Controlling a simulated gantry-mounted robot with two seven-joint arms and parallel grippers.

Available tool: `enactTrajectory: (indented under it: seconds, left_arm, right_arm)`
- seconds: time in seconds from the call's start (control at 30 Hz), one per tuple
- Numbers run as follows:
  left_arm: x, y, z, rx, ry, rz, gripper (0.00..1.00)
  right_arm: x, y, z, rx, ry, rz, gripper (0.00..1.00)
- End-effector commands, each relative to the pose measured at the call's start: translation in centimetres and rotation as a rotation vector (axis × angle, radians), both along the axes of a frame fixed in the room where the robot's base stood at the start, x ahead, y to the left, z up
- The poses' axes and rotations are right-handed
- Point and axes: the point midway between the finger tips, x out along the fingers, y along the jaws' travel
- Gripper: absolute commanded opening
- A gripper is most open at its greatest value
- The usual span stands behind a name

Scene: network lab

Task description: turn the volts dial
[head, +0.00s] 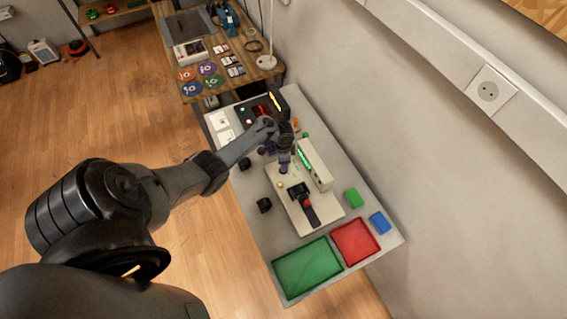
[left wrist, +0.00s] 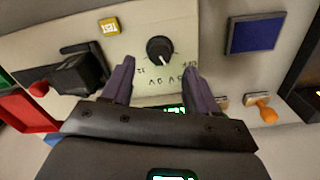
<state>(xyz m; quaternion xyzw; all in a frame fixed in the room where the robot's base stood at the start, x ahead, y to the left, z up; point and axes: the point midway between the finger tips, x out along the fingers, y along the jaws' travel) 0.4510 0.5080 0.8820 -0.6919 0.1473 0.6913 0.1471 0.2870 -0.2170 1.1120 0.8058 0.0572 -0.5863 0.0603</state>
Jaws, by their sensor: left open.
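The volts dial (left wrist: 160,50) is a round black knob with a pale pointer line, set on a cream panel (left wrist: 215,15) with small markings around it. It shows in the left wrist view; in the head view I cannot make it out by my gripper. My left gripper (left wrist: 159,66) is open, with one purple-grey finger on either side of the dial's near edge. I cannot tell whether they touch it. In the head view my left gripper (head: 284,168) reaches down over the cream panel (head: 325,212). My right gripper is not in view.
A yellow TEST button (left wrist: 109,27) and a black lever (left wrist: 80,72) with a red end sit left of the dial. A box with a green display (head: 317,165) stands beside the gripper. Green (head: 307,290) and red (head: 377,246) trays lie at the table's near end.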

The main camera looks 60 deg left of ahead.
Motion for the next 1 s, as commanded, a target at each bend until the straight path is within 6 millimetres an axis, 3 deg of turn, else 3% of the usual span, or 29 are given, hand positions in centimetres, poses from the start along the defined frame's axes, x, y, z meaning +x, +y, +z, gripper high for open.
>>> enactTrajectory:
  seconds: [0.03,0.2,0.4,1.0]
  left_arm:
    - [0.0,0.0,1.3,0.002,-0.001,-0.001,0.59]
    - [0.0,0.0,3.9,0.001,0.000,0.001,0.59]
    - [0.0,0.0,5.7,0.000,0.000,0.000,0.59]
    - [-0.3,0.0,6.0,0.000,0.005,0.000,0.59]
  right_arm:
    - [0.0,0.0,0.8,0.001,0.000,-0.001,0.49]
    - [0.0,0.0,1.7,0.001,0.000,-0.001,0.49]
    - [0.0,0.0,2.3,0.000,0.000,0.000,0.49]
    - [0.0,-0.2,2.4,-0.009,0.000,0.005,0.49]
